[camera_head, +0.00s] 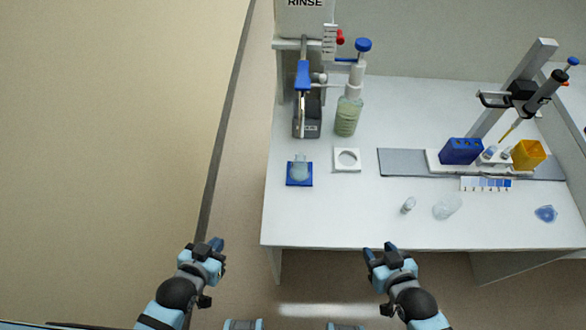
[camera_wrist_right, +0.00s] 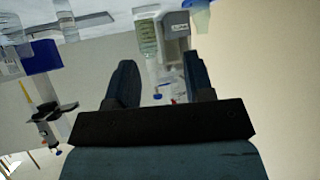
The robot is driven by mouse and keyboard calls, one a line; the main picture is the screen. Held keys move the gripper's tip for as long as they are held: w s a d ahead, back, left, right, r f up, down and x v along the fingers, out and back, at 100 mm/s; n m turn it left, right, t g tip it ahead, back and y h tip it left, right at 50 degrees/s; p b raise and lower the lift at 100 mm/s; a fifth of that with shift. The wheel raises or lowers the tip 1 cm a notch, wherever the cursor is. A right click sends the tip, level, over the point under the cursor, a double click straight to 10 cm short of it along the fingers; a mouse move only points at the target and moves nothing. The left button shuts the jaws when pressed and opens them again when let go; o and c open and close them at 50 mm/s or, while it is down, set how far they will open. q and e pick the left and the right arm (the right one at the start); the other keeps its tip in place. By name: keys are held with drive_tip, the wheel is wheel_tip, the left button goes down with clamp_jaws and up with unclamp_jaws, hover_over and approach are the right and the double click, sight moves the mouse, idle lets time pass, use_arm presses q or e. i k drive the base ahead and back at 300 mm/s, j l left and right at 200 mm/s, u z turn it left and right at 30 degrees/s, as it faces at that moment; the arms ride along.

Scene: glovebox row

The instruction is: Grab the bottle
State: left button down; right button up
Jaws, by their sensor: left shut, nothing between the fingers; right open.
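A clear bottle (camera_head: 348,115) with greenish liquid, a white neck and a blue cap stands upright at the back left of the white table. It also shows in the right wrist view (camera_wrist_right: 146,38), upside down in that picture and beyond my fingers. My right gripper (camera_head: 380,250) is open and empty, in front of the table's front edge and well apart from the bottle. It also shows in the right wrist view (camera_wrist_right: 165,82) with space between its fingers. My left gripper (camera_head: 211,245) is shut and empty, off the table's left front corner.
A grey device with a blue lever (camera_head: 303,85) stands left of the bottle. A blue pad with a small flask (camera_head: 299,171) and a white ring holder (camera_head: 346,160) lie before it. A blue rack (camera_head: 461,151), yellow box (camera_head: 528,154) and pipette stand (camera_head: 515,90) are right. The front left tabletop is clear.

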sight(299, 166)
drive_tip(key=j+u, duration=0.3)
drive_tip(key=u, duration=0.2)
drive_tip(key=i+j+u, duration=0.2)
drive_tip(key=u, duration=0.25)
